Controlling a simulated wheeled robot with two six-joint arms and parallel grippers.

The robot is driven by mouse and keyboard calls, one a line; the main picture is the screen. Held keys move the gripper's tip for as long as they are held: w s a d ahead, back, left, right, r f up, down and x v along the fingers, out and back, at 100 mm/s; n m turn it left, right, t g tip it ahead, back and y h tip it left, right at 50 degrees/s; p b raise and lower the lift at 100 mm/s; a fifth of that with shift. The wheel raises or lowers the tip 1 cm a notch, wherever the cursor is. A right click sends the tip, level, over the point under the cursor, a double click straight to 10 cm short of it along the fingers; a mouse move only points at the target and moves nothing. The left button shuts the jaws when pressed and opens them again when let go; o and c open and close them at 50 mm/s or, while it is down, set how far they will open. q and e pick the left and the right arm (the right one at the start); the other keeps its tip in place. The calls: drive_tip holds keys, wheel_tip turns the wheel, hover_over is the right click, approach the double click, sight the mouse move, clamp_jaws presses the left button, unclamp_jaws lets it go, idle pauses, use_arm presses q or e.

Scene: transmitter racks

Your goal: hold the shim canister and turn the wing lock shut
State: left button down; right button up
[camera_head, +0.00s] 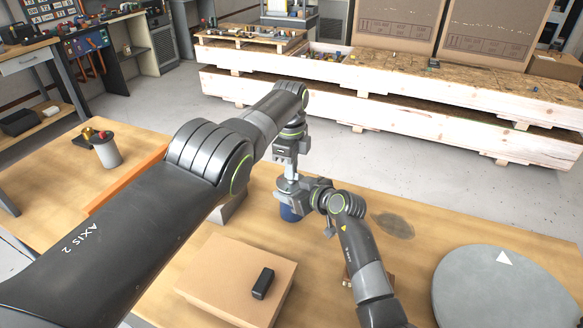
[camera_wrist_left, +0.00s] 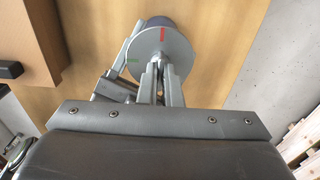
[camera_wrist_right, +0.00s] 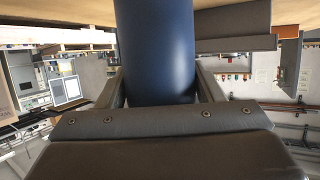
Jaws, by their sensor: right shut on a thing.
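The blue canister (camera_head: 290,214) stands upright on the wooden table. My right gripper (camera_wrist_right: 155,85) is shut around its blue body, one finger on each side. The canister's round grey lid (camera_wrist_left: 180,48) carries a red mark (camera_wrist_left: 162,33) and a green mark (camera_wrist_left: 133,60) near its rim. My left gripper (camera_wrist_left: 158,68) points down at the lid's middle, its fingers close together at the wing lock. The fingers hide most of the wing lock, so I cannot tell whether they grip it. The left gripper also shows above the canister in the head view (camera_head: 291,172).
A cardboard box (camera_head: 215,275) with a small black object (camera_head: 263,283) on it lies in front. A round grey disc (camera_head: 500,295) with a white triangle is at the right. A grey cup (camera_head: 107,153) stands at the left. The table between canister and disc has free room.

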use_arm(q)
drive_tip(key=shift+a, duration=0.1)
use_arm(e)
drive_tip(key=shift+d, duration=0.1)
use_arm(q)
drive_tip(key=c, duration=1.6)
unclamp_jaws()
wheel_tip(320, 180, up, 12)
drive_tip(key=shift+w+a, duration=0.1)
use_arm(e)
drive_tip(key=o, duration=1.3)
drive_tip(key=shift+s, duration=0.1)
